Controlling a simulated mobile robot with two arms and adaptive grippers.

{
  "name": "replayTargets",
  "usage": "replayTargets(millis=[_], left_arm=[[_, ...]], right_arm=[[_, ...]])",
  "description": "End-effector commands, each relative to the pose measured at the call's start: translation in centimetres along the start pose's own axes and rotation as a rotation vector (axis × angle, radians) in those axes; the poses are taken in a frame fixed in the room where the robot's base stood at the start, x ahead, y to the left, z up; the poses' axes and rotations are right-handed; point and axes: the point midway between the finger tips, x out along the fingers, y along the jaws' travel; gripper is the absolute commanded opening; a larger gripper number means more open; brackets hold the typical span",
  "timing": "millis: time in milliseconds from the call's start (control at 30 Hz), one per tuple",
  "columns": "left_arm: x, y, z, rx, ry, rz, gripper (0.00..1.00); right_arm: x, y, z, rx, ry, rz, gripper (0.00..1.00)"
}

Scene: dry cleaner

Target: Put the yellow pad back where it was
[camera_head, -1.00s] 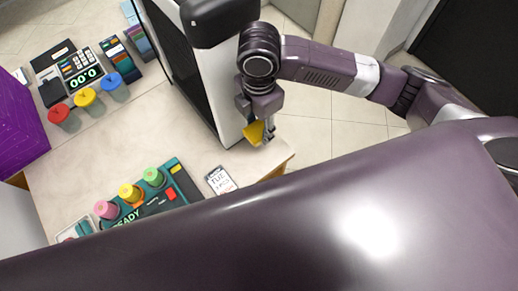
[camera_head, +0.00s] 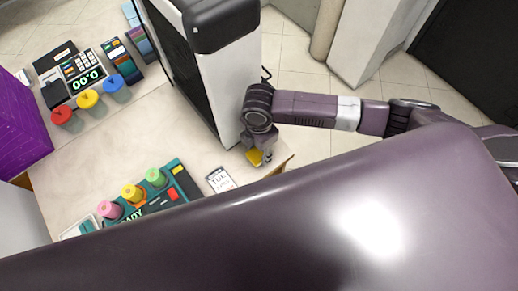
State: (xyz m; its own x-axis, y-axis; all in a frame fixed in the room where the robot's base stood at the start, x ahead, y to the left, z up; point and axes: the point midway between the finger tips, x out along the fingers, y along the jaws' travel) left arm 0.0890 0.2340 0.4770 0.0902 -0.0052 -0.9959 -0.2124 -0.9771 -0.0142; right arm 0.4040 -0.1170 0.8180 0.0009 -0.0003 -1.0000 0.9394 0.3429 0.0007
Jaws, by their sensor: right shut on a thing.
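The yellow pad (camera_head: 254,157) shows as a small yellow patch under my right gripper (camera_head: 262,159), near the right end of the counter (camera_head: 185,135). My right gripper is shut on the pad, low over the counter and close to its right edge. The gripper hides part of the pad, and I cannot tell whether the pad touches the counter. My left gripper is not in view.
A dark-and-white machine (camera_head: 215,70) stands just behind my right gripper. A white card (camera_head: 220,179) lies to its left. A teal panel (camera_head: 165,195) with coloured spools is at the front. A cash register (camera_head: 80,75) and coloured-lidded cups are at the far left.

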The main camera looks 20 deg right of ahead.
Motion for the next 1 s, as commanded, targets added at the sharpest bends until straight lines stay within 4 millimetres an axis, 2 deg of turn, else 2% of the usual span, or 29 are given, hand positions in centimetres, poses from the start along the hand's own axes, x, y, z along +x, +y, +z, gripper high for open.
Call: replayTargets(millis=[233,267,400,767,867,1000], left_arm=[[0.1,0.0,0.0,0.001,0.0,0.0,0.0],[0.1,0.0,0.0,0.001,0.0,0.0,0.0],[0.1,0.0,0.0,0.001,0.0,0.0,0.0],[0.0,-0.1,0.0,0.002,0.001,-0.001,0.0],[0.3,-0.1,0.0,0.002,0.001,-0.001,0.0],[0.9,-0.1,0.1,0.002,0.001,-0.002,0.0]], right_arm=[[0.3,0.0,0.0,0.0,0.0,0.0,0.2],[0.3,0.0,0.0,0.0,0.0,0.0,0.42],[0.2,0.0,0.0,0.001,0.0,0.0,0.57],[-0.3,0.0,0.0,0.001,0.0,0.0,0.57],[-1.3,0.1,0.0,0.0,0.001,0.003,0.57],[-4.0,0.2,0.1,0.0,0.0,0.005,0.57]])
